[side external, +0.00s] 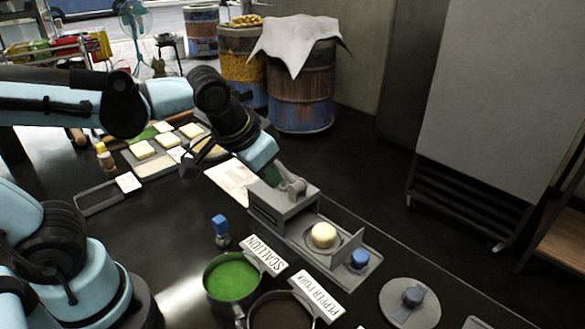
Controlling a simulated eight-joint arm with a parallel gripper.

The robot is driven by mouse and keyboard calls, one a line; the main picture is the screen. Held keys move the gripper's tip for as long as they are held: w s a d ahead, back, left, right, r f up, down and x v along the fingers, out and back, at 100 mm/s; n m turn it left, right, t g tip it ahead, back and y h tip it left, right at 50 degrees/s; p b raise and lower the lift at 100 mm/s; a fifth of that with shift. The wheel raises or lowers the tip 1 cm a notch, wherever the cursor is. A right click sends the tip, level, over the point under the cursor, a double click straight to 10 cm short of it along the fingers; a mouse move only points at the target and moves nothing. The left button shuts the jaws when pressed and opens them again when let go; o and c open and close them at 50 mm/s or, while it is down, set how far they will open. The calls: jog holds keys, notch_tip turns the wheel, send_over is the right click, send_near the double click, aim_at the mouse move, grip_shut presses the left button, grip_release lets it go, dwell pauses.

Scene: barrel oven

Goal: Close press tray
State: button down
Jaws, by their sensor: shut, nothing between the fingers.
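The grey press (272,209) stands on the dark counter right of centre. Its flat tray (309,256) extends out toward the lower right, with a pale dough ball (323,235) on it inside a round outline. A blue-topped piece (359,259) sits at the tray's outer end.
Pots of green scallion (232,277) and dark pepper pork (280,312), with label cards, stand in front of the press. A round grey disc (408,304) with a blue-topped handle lies to the right. Dough squares on boards (158,162) lie behind left. Barrels (301,92) stand beyond the counter.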

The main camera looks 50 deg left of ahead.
jog(key=d+f+y, duration=0.2)
jog(key=d, duration=1.2)
jog(key=d+f+y, duration=0.2)
jog(key=d+y, duration=0.1)
jog(key=d, duration=1.1)
jog(key=x, duration=1.1)
jog(key=shift+w+d+r, duration=0.1)
jog(key=shift+w, duration=0.15)
jog(key=shift+w+a+r, duration=0.15)
jog(key=shift+a, duration=1.1)
jog(key=shift+w+a, duration=0.15)
jog(key=shift+a, duration=0.45)
jog(key=shift+a, duration=0.1)
jog(key=a, duration=1.2)
jog(key=shift+a, duration=0.35)
